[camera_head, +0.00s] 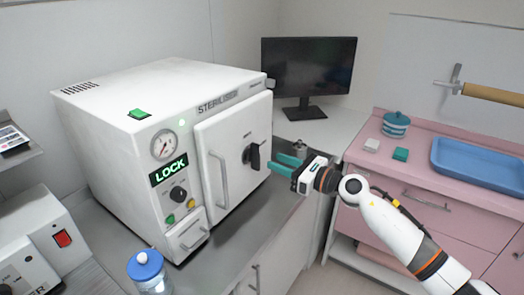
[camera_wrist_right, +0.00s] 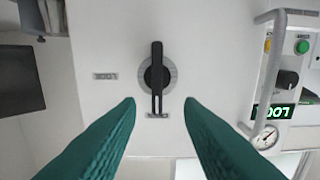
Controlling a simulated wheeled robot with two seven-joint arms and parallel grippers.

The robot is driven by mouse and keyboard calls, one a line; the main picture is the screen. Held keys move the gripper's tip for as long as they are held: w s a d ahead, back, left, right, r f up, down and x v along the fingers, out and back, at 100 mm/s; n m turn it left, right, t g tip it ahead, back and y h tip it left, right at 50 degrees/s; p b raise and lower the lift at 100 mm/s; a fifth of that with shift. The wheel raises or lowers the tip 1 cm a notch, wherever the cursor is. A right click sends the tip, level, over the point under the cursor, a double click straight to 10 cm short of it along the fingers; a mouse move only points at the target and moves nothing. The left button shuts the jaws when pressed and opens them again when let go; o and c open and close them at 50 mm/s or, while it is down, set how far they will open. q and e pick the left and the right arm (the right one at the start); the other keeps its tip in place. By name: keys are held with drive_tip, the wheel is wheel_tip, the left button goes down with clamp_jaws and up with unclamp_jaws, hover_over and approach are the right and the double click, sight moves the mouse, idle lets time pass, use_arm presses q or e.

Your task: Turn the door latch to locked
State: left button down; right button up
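The black door latch (camera_head: 252,156) sits on a grey disc on the white sterilizer's closed door (camera_head: 232,160). Its bar stands upright in the head view. In the right wrist view, which looks upside down, the latch (camera_wrist_right: 157,78) also runs up and down, its lower end near a small plate (camera_wrist_right: 157,115). Another small plate (camera_wrist_right: 105,76) is left of the disc; its lettering is hard to read. My right gripper (camera_head: 282,165) is open and empty, facing the latch from the right and apart from it. Its teal fingers (camera_wrist_right: 160,103) show in the wrist view. My left gripper is not in view.
The door has a long pull handle (camera_head: 220,180) left of the latch. A green LOCK display (camera_head: 168,170) glows on the panel. A small metal container (camera_head: 299,149) stands on the counter behind my right fingers. A monitor (camera_head: 308,70) is at the back.

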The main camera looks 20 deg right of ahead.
sight(259, 155)
drive_tip(key=p+x, duration=0.1)
drive_tip(key=x, duration=0.5)
drive_tip(key=shift+w+d+f, duration=0.15)
drive_tip(key=shift+c, duration=0.4)
clamp_jaws()
